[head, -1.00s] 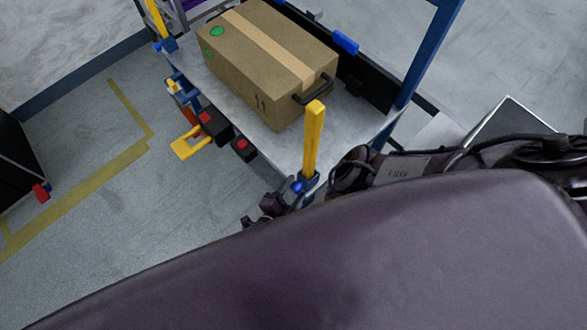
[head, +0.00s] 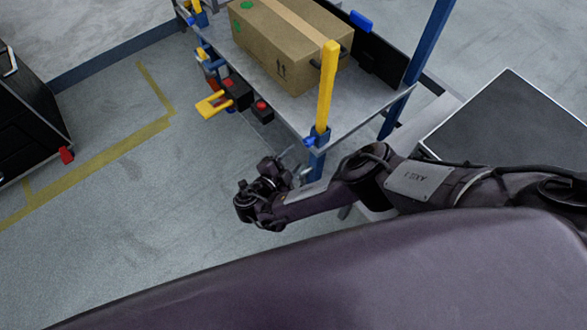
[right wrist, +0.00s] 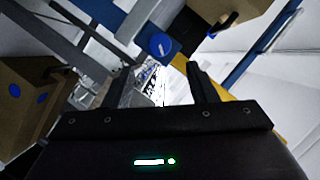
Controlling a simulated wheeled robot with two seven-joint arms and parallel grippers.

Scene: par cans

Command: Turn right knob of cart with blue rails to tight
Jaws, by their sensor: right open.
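The cart with blue rails (head: 322,120) stands at the upper middle of the head view. Its right knob (head: 309,141) is small and blue, at the foot of the near yellow post (head: 327,88). In the right wrist view the blue knob (right wrist: 160,46) shows a pale line across its face, just beyond the fingertips and between their directions. My right gripper (head: 288,164) is beside that corner, dark and partly hidden by its own wrist. In the right wrist view the right gripper (right wrist: 151,76) is open and empty, apart from the knob. My left gripper is out of view.
A cardboard box (head: 275,48) sits on the cart. Red-and-black buttons (head: 262,108) and a yellow bracket (head: 213,104) are on its near side. A dark cabinet (head: 25,120) stands at left and a dark-topped unit (head: 505,130) at right. Floor between is clear.

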